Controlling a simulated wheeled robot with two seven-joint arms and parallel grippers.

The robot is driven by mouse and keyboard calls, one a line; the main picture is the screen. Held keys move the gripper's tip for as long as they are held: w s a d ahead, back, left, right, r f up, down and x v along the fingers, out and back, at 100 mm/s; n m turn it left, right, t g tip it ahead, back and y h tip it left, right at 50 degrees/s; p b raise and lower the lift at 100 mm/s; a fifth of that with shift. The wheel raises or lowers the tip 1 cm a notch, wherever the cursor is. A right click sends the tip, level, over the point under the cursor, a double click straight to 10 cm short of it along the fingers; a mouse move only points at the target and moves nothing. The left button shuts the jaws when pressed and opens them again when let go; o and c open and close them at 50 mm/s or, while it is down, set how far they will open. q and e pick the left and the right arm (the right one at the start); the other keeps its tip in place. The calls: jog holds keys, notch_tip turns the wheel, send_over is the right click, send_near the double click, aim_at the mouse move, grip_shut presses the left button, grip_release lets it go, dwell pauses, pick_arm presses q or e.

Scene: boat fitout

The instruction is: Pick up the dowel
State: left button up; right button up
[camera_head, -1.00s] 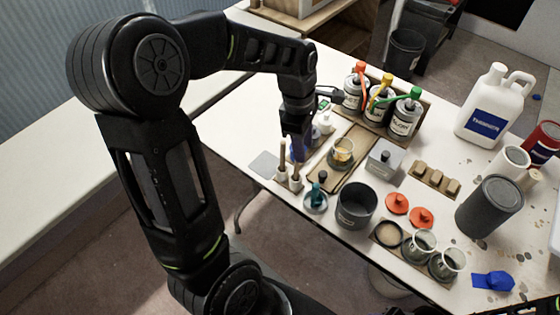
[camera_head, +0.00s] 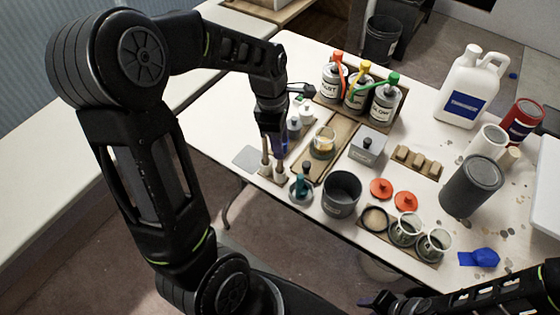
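I cannot tell which one the task means. My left gripper (camera_head: 276,136) points down just behind and above them. Its fingertips are small and dark, and overlap a blue item, so I cannot tell if they are open or shut. No dowel is visibly lifted. My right gripper (camera_head: 380,301) shows only in part at the bottom edge, dark and unclear.
A teal-handled tool in a small dish (camera_head: 301,188) and a dark grey pot (camera_head: 341,194) stand right of the dowels. A wooden tray (camera_head: 325,155) holds a glass beaker. Bottles with coloured spouts (camera_head: 358,94) stand behind. A flat grey plate (camera_head: 248,158) lies left.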

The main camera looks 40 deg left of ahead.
aim_at(280, 162)
pick_arm(q)
jog(key=shift+d+f+p, duration=0.2)
jog(key=shift+f+p, duration=0.3)
jog(key=shift+f, duration=2.15)
grip_shut()
